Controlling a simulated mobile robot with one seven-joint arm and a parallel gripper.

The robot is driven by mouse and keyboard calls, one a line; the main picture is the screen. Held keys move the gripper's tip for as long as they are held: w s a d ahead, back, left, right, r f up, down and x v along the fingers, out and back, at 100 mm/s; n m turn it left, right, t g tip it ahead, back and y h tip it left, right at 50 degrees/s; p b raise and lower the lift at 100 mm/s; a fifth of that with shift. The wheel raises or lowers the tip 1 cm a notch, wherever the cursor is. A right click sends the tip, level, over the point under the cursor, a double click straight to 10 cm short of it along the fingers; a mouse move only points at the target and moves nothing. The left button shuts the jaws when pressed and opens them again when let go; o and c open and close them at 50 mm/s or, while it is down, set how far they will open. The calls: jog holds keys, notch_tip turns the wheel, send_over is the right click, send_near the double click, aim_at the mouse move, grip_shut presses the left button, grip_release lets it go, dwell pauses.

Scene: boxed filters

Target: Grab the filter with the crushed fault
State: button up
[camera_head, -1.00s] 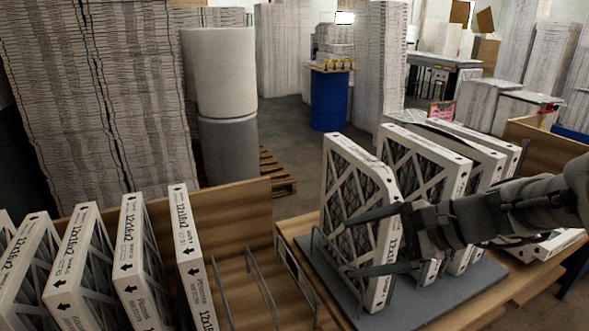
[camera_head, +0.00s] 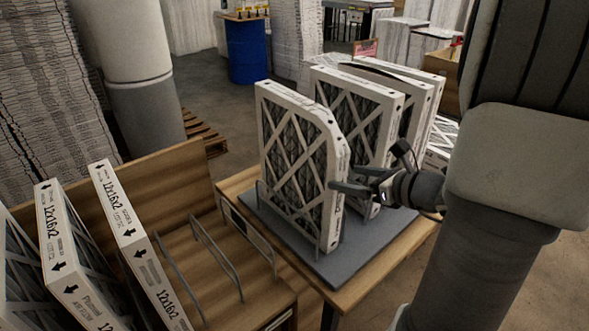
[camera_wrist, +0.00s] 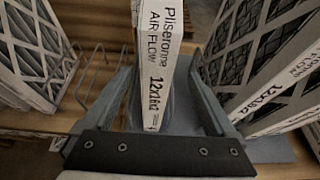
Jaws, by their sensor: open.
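The nearest filter (camera_head: 298,165) stands upright on a grey mat (camera_head: 352,255); its upper right corner is crushed in, sloping instead of square. In the wrist view its white labelled edge (camera_wrist: 160,70), reading 12x16x2, lies between my two fingers. My gripper (camera_head: 345,188) is open at this filter's right-hand edge, one finger on each side, with gaps visible in the wrist view (camera_wrist: 165,85). In the head view the far finger is mostly hidden. Behind stand a square-cornered filter (camera_head: 375,95), one with a dark bowed top (camera_head: 392,72), and another filter (camera_head: 440,140).
A wooden rack (camera_head: 225,290) with wire dividers (camera_head: 215,255) is at the left; some slots are empty and several filters (camera_head: 130,235) stand in others. The second filter is close beside my gripper on the right in the wrist view (camera_wrist: 265,65).

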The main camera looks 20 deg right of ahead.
aim_at(343, 177)
jog(key=x, duration=0.4)
jog(key=shift+w+a+f, duration=0.1)
jog(key=shift+w, duration=0.05)
jog(key=x, duration=0.5)
jog(key=shift+w+a+r, duration=0.1)
jog(key=shift+a+r, duration=0.15)
grip_shut()
